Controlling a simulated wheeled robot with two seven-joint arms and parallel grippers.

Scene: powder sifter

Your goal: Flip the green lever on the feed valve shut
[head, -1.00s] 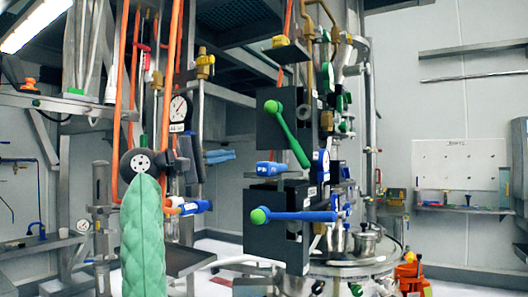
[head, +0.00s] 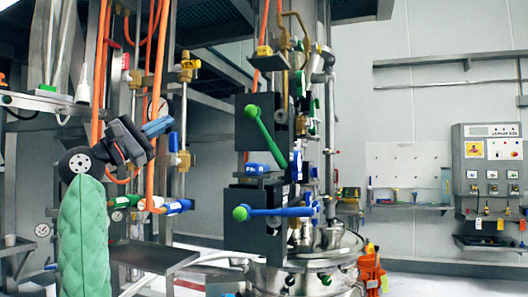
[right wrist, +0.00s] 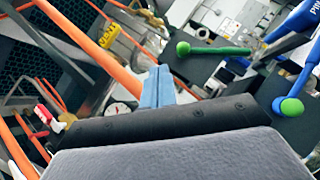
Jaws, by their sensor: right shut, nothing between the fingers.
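The green lever (head: 267,140) is on the upper dark block of the valve stack in the head view. It slants from its round knob at upper left down to the right. In the right wrist view the green lever (right wrist: 218,50) lies almost level at the upper right. My right gripper (head: 168,123) is dark with blue fingers, left of the lever and apart from it. Its blue fingers (right wrist: 157,82) are together and empty in the right wrist view. My left gripper is not in view.
A blue lever (head: 275,212) with a green knob sits level on the lower dark block, below the green lever. Orange hoses (head: 158,95) hang close to my right gripper. A control panel (head: 490,165) is on the wall at the right.

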